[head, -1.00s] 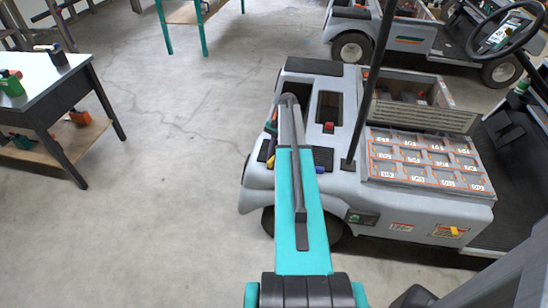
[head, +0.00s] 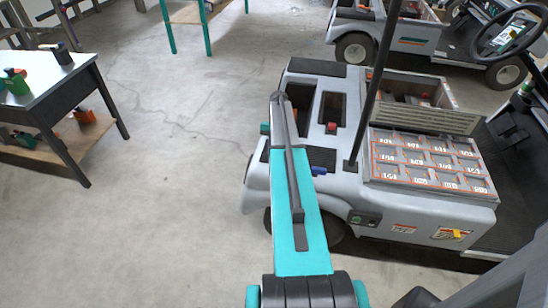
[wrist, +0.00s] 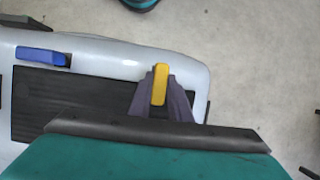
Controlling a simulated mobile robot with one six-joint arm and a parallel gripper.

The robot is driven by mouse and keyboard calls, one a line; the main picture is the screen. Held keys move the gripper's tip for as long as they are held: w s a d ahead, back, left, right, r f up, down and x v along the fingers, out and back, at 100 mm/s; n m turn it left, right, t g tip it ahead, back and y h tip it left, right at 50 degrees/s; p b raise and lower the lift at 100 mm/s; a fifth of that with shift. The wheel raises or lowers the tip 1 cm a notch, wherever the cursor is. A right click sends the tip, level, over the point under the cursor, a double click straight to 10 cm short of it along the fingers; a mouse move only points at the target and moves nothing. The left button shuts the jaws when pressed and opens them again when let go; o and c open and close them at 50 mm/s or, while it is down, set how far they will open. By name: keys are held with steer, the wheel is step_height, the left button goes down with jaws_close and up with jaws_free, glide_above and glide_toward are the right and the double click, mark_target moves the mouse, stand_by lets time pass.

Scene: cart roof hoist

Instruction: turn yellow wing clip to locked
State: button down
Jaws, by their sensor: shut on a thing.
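The yellow wing clip (wrist: 160,88) shows in the wrist view at the edge of the cart's pale grey body, beside a dark ribbed panel (wrist: 75,105). Its handle stands nearly upright in that picture. My gripper (wrist: 161,80) is shut on it, with a dark purple-grey finger on each side. The clip's base is hidden by the fingers and my wrist. In the head view my arm covers the clip and gripper. A blue wing clip (wrist: 40,56) lies nearly sideways at the left of the wrist view, and it also shows in the head view (head: 318,171).
The cart (head: 420,212) has a dark upright post (head: 375,80) close to the right of my arm. A small yellow piece (head: 457,234) sits on its side label. A table (head: 35,85) stands left, and another cart (head: 415,38) behind. Floor between is clear.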

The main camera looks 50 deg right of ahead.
steer(key=shift+s+a, duration=0.1)
steer(key=shift+s, duration=0.1)
steer(key=c, duration=1.6)
jaws_free()
steer(key=shift+c, duration=0.2)
steer(key=shift+w+r, duration=0.1)
steer(key=shift+w+d+r+p, duration=0.15)
steer(key=shift+d+r+p, duration=0.15)
steer(key=shift+r, duration=0.2)
steer(key=shift+p+v, duration=1.65)
steer(key=shift+v, duration=1.45)
